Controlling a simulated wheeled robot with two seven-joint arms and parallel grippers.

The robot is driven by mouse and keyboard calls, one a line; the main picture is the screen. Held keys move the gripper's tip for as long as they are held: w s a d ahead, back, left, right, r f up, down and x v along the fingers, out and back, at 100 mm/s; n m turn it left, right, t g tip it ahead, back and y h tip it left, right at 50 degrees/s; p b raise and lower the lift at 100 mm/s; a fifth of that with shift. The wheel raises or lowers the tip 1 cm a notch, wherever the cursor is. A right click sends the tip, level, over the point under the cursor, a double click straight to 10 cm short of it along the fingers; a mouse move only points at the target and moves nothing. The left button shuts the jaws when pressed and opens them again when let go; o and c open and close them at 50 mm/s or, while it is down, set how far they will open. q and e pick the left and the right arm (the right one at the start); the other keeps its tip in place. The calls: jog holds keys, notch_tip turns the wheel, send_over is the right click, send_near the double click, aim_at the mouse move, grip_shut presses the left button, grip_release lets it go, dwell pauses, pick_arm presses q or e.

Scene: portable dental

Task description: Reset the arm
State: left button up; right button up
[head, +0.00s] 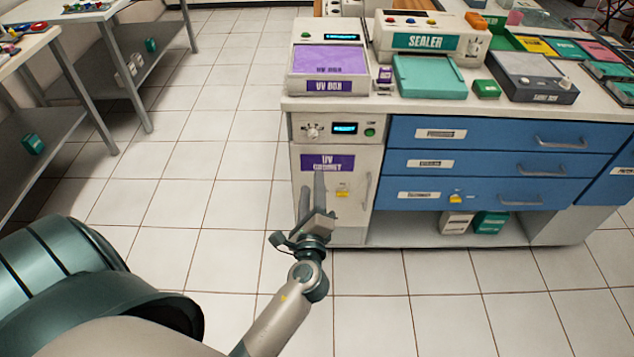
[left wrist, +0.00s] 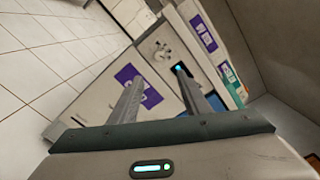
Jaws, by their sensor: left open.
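My left gripper (head: 312,200) is in front of the white UV cabinet door, its two fingers pointing up in the head view. The fingers are apart with nothing between them. In the left wrist view my left gripper (left wrist: 158,95) also shows parted, empty fingers, with the cabinet beyond them. The UV cabinet (head: 311,215) is closed and has a purple label and a vertical handle. I cannot tell from these views whether a finger touches the door. My right gripper is not in view.
A counter with blue drawers (head: 480,164) adjoins the cabinet. On top stand a UV box (head: 329,60), a sealer (head: 428,42) and a dark device (head: 531,76). Grey shelved tables (head: 70,60) stand at the left. The tiled floor (head: 190,175) between is clear.

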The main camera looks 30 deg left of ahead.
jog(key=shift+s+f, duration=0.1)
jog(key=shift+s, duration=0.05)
pick_arm(q)
jog(key=s+d+f+n+g+h+p, duration=0.1)
jog(key=s+d+f+n+g+h, duration=0.15)
jog(key=f, duration=0.55)
jog(key=s+d+f+n+g+h, duration=0.1)
jog(key=s+d+f+h, duration=0.15)
jog(key=f, duration=0.65)
jog(key=s+d+f+n+g+h+p, duration=0.1)
jog(key=d+f+n, duration=0.15)
jog(key=f, duration=0.55)
jog(key=s+d+f+n+g+h, duration=0.2)
jog(key=s+d+f+n, duration=0.1)
jog(key=s+f, duration=0.6)
jog(key=s+d+f+n+g+h+p, duration=0.1)
jog(key=s+d+f+n+g+h, duration=0.1)
jog(key=s+f+n, duration=0.4)
jog(key=s+d+f+g, duration=0.1)
jog(key=s+f, duration=0.2)
jog(key=s, duration=0.2)
jog(key=shift+s+f+n, duration=0.2)
jog(key=shift+f+n, duration=0.05)
jog(key=shift+n, duration=0.05)
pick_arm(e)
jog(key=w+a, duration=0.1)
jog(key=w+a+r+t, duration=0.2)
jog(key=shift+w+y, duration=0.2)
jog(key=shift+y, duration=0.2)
